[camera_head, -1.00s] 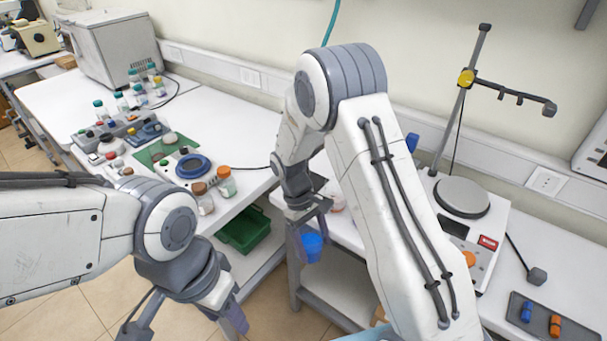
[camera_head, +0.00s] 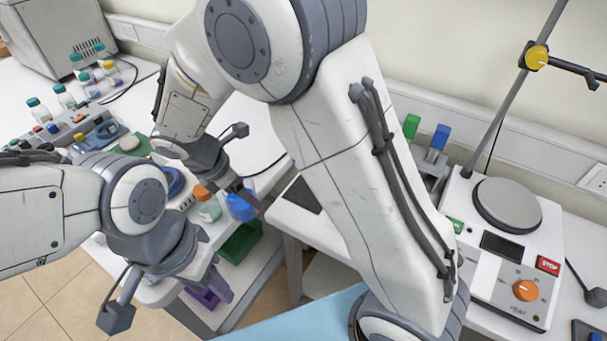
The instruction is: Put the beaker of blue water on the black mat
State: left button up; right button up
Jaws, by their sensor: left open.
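The beaker of blue water (camera_head: 241,208) hangs in my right gripper (camera_head: 246,192), which appears shut on it. It is roughly upright, over the gap between the two tables, in front of the orange-capped bottle. A flat dark patch that looks like the black mat (camera_head: 303,196) lies on the right table, to the right of the beaker and apart from it. My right arm hides part of that table. My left gripper (camera_head: 216,290) is open, points down at the lower left and seems empty; its fingers are partly hidden.
A bottle with an orange cap (camera_head: 208,205) stands at the left table's edge. A green bin (camera_head: 241,243) sits below. On the right table stand a hotplate (camera_head: 508,204) and a stand with a yellow clamp knob (camera_head: 537,57). Several capped bottles stand at the back left.

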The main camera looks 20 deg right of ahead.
jog(key=shift+w+d+f+p, duration=0.6)
jog(key=shift+w+d, duration=0.35)
jog(key=shift+d, duration=1.7)
jog(key=shift+w+d+f+p, duration=0.55)
jog(key=shift+w+d+p, duration=0.3)
jog(key=shift+d, duration=1.8)
jog(key=shift+w+d+f+p, duration=0.55)
jog(key=shift+w+d, duration=0.45)
jog(key=shift+d, duration=1.65)
jog(key=shift+f, duration=0.1)
jog(key=o, duration=1.5)
jog(key=shift+c, duration=0.2)
jog(key=shift+r, duration=0.2)
jog(key=v, duration=1.1)
jog(key=s+a+r+m+y, duration=0.1)
jog(key=s+a+m, duration=0.2)
jog(key=s+m, duration=0.2)
jog(key=s+a+r+m+g+y, duration=0.1)
jog(key=s+a+m, duration=0.3)
jog(key=s, duration=0.8)
jog(key=s+a+r+m+y, duration=0.2)
jog(key=s+a+m+y, duration=0.1)
jog(key=s, duration=0.5)
jog(key=a+m, duration=0.1)
jog(key=m, duration=0.1)
jog(key=shift+s+a+r+m+g, duration=0.25)
jog(key=shift+s+r+m+g, duration=0.05)
jog(key=shift+s+m, duration=0.1)
